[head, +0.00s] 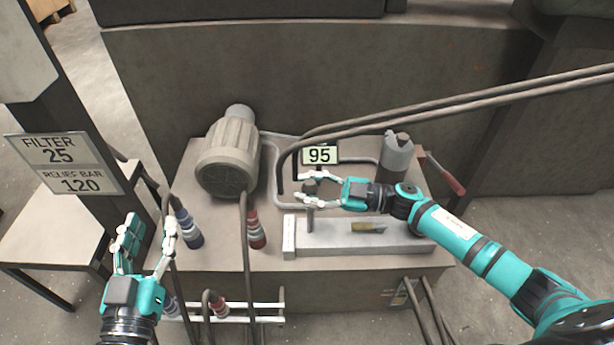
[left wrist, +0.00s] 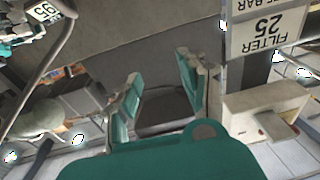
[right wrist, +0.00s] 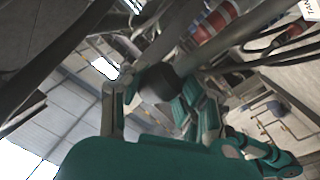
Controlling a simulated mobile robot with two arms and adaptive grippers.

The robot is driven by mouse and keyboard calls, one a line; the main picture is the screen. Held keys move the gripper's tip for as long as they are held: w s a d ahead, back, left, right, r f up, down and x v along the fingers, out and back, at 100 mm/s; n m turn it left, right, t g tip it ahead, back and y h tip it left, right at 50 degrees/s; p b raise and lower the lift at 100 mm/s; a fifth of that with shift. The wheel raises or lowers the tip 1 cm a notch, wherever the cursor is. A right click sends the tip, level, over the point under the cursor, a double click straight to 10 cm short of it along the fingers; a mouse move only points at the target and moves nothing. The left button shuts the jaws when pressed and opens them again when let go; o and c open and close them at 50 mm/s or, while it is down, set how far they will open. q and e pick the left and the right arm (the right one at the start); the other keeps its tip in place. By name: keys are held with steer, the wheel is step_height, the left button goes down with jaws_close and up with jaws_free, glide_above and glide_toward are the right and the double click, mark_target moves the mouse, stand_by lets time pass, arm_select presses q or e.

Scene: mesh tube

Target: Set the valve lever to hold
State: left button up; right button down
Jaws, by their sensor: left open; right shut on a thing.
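The valve lever (head: 310,220) is a short grey stem with a dark knob, standing on a long grey block on the bench. My right gripper (head: 312,188) reaches in from the right and is shut on the dark knob at its top. In the right wrist view the knob (right wrist: 156,84) sits between the fingers. The lever looks roughly upright; no hold marking can be read. My left gripper (head: 146,240) is open and empty, left of the bench front. In the left wrist view, nothing is between its fingers (left wrist: 158,92).
A display (head: 319,155) reads 95 behind the lever. A sign (head: 65,165) reads filter 25, relief bar 120. A ribbed motor housing (head: 228,160), a grey bottle-shaped part (head: 397,158) and a red-handled lever (head: 446,175) stand around. Hoses (head: 246,280) hang down the front.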

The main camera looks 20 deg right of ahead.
steer(key=shift+s+p, duration=0.65)
steer(key=shift+p, duration=0.05)
arm_select(q)
step_height(320, 180, down, 8)
steer(key=s+a+g+y, duration=0.1)
steer(key=g, duration=0.3)
steer(key=shift+s+a+g+y, duration=0.3)
steer(key=shift+s+a+g, duration=0.05)
steer(key=shift+s+g, duration=0.05)
arm_select(e)
steer(key=shift+s+f, duration=0.15)
arm_select(q)
steer(key=shift+r, duration=0.1)
arm_select(e)
steer(key=c, duration=1.4)
jaws_free()
steer(key=o, duration=0.5)
steer(key=shift+s+d, duration=0.1)
steer(key=shift+d, duration=0.1)
arm_select(q)
steer(key=shift+d, duration=0.2)
arm_select(e)
steer(key=shift+a, duration=0.2)
arm_select(q)
steer(key=shift+a, duration=0.1)
arm_select(e)
steer(key=v, duration=1.2)
steer(key=shift+d, duration=0.1)
